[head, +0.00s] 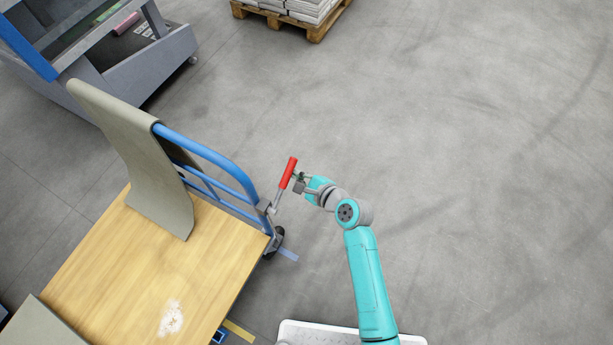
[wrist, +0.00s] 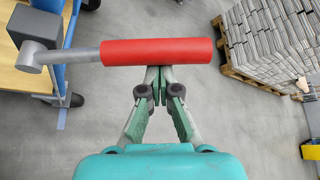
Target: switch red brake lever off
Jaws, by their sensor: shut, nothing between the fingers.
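The red brake lever (head: 288,173) is a red grip on a grey rod, fixed near the corner of a cart with a blue rail (head: 215,160). In the head view it stands up, tilted slightly right. In the wrist view the red grip (wrist: 156,52) lies across the picture, with its grey pivot block (wrist: 36,38) at the left. My gripper (head: 299,178) is at the right side of the lever. In the wrist view my gripper's fingertips (wrist: 159,72) are together at the lower edge of the red grip, not around it. I cannot tell whether they touch it.
The cart's wooden deck (head: 120,265) carries a curved grey-beige panel (head: 140,160). A grey machine (head: 150,60) stands at the upper left. A pallet (head: 318,30) with stacked newspapers is at the top. The floor to the right is clear.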

